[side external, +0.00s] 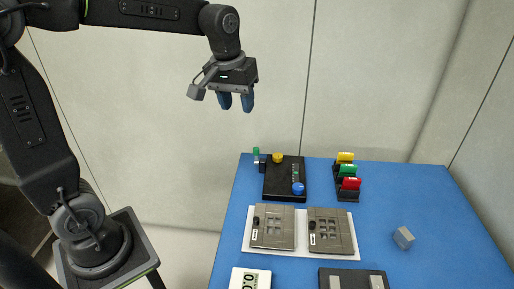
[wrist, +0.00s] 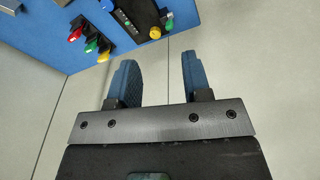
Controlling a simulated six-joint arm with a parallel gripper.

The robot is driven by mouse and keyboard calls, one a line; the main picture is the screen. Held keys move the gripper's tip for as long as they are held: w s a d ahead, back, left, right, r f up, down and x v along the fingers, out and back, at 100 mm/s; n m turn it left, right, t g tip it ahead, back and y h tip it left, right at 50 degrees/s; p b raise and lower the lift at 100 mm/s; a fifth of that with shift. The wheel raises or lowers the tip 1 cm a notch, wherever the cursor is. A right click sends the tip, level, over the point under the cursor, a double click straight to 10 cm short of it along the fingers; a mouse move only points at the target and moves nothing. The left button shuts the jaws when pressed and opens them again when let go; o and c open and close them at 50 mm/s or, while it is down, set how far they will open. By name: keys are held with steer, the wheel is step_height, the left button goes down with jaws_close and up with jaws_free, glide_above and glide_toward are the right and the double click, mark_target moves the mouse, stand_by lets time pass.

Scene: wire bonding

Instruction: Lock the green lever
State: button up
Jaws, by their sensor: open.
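A green lever (side external: 350,169) sits between a yellow lever (side external: 345,157) and a red lever (side external: 350,183) on black stepped mounts at the back of the blue table. The green lever also shows in the wrist view (wrist: 91,46), at the upper left. Whether it is locked is too small to tell. My gripper (side external: 236,105) is open and empty, high above and left of the table's back edge. In the wrist view its two blue fingers (wrist: 157,62) are apart with nothing between them.
A black box (side external: 286,180) with yellow and blue knobs stands left of the levers, beside a small green-topped part (side external: 256,152). The table's right side is mostly clear.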

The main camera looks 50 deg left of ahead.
mark_target(256, 155)
steer(key=w+a+f+n+g, duration=0.25)
steer(key=w+a+f, duration=0.3)
steer(key=w, duration=0.35)
steer(key=shift+n+t, duration=0.25)
steer(key=shift+n, duration=0.1)
steer(key=f, duration=0.9)
steer(key=d+f, duration=0.1)
steer(key=f, duration=0.3)
steer(key=shift+f, duration=0.35)
steer(key=shift+c, duration=0.4)
jaws_close()
